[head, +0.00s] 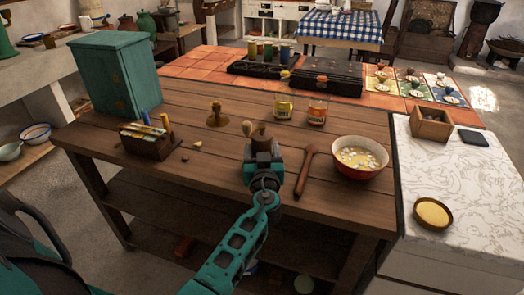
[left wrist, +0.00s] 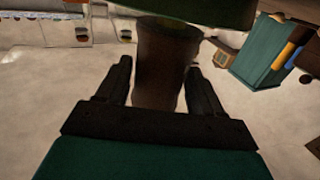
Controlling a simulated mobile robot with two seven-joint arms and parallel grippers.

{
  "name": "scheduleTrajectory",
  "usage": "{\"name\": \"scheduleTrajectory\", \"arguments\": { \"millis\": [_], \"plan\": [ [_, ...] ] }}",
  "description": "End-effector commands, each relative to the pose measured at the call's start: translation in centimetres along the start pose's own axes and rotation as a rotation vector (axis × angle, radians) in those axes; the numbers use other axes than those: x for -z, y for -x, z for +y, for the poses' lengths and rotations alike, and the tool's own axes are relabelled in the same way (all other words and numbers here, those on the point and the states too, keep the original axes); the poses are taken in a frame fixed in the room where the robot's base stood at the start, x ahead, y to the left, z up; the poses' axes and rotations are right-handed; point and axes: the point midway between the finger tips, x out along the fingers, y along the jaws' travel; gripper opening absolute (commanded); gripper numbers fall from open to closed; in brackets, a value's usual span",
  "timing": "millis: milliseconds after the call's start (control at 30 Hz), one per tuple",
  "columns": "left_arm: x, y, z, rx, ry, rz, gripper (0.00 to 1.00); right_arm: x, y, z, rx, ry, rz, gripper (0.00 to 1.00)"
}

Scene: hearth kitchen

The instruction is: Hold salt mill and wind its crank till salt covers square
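The salt mill (head: 262,136) appears as a dark brown rounded piece with a pale knob beside it at its upper left, perhaps the crank's. It stands at my left gripper (head: 263,158), over the middle of the wooden table's front part. In the left wrist view, a brown cylinder (left wrist: 165,65) stands between my left gripper's fingers (left wrist: 160,88), close against both. The gripper looks shut on it. The mill's lower part is hidden by the gripper in the head view. I cannot make out which surface is the square. My right gripper is not in view.
A red bowl (head: 362,172) with yellow content and pale pieces stands right of my gripper, beside a wooden spoon-like tool (head: 306,170). Two jars (head: 317,113), a brown stamp-like piece (head: 217,117), a wooden holder (head: 147,145) and a teal cabinet (head: 118,75) stand around the wooden table.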

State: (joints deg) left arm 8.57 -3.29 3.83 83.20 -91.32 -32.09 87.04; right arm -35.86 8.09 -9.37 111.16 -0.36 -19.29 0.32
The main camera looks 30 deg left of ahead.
Motion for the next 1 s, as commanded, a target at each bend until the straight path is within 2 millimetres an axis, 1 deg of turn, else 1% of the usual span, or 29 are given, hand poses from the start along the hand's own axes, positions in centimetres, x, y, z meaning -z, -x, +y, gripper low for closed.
{"name": "scheduleTrajectory", "arguments": {
  "millis": [33,67,567,600,967,1000],
  "plan": [
    [0.01,0.0,0.01,0.0,0.0,0.0,0.62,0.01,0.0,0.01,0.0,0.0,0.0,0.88],
    [0.02,0.0,0.01,0.0,0.0,0.0,0.59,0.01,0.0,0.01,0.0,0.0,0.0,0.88],
    [0.05,-0.02,0.0,0.0,0.0,0.001,0.11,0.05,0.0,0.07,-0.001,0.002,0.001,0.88],
    [0.05,-0.03,0.0,0.0,0.0,0.001,0.56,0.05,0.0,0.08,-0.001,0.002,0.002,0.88],
    [0.07,-0.03,0.0,0.0,0.0,0.001,0.22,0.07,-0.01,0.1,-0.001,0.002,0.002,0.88],
    [0.08,-0.04,-0.01,0.0,0.0,0.001,0.62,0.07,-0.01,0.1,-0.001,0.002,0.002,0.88]
  ]
}}
